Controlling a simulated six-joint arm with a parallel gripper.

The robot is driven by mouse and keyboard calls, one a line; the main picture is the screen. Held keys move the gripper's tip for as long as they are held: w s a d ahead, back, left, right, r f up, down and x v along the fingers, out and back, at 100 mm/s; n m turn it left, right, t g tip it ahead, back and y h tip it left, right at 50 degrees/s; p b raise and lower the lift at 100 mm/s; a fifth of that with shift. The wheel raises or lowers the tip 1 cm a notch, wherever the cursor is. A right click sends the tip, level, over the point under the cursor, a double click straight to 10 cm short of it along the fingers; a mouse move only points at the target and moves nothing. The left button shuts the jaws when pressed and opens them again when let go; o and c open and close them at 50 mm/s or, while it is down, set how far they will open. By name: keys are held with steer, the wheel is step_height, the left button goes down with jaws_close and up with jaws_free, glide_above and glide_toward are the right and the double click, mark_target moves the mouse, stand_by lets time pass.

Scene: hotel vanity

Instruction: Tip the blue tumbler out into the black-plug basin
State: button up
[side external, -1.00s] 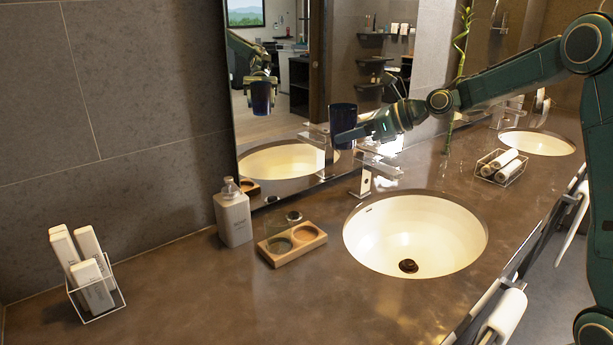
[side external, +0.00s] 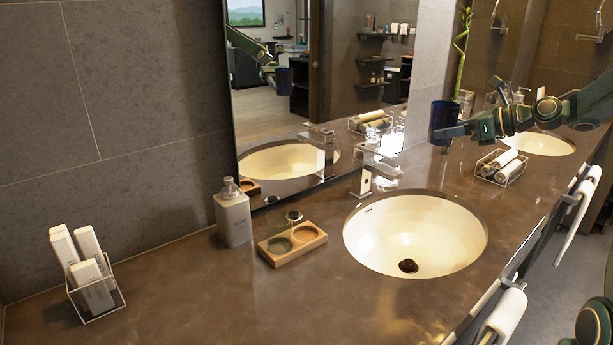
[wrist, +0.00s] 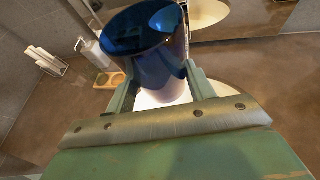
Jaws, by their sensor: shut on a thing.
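The blue tumbler (side external: 444,118) is held upright above the counter, between the two basins and nearer the back of the near one in the side view. My gripper (side external: 452,132) is shut around its lower part. In the wrist view, the tumbler (wrist: 152,50) stands between the two fingers of my gripper (wrist: 160,82), its dark blue rim toward the camera; its contents cannot be made out. The near white basin (side external: 380,235) has a dark plug (side external: 408,265) at its bottom. The far basin (side external: 540,144) shows no visible plug.
A chrome faucet (side external: 365,180) stands behind the near basin. A soap bottle (side external: 233,213) and wooden tray (side external: 292,244) are left of it. A mirror (side external: 290,100) lines the back.

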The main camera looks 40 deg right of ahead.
step_height(320, 180, down, 16)
steer(key=shift+s, duration=0.15)
steer(key=shift+d, duration=0.15)
stand_by(0.4)
steer(key=shift+s+f+n+g+h, duration=0.1)
steer(key=shift+n+g+h, duration=0.95)
steer(key=shift+g+h, duration=1.3)
steer(key=shift+f+n+g+h, duration=0.1)
steer(key=shift+n+g+h, duration=0.9)
steer(key=shift+g+h, duration=1.35)
steer(key=shift+s+f+n+g+h, duration=0.1)
steer(key=shift+n+g+h, duration=0.95)
steer(key=shift+g+h, duration=1.3)
steer(key=shift+d+g+y, duration=0.1)
steer(key=shift+g+y, duration=0.15)
steer(key=shift+r, duration=0.1)
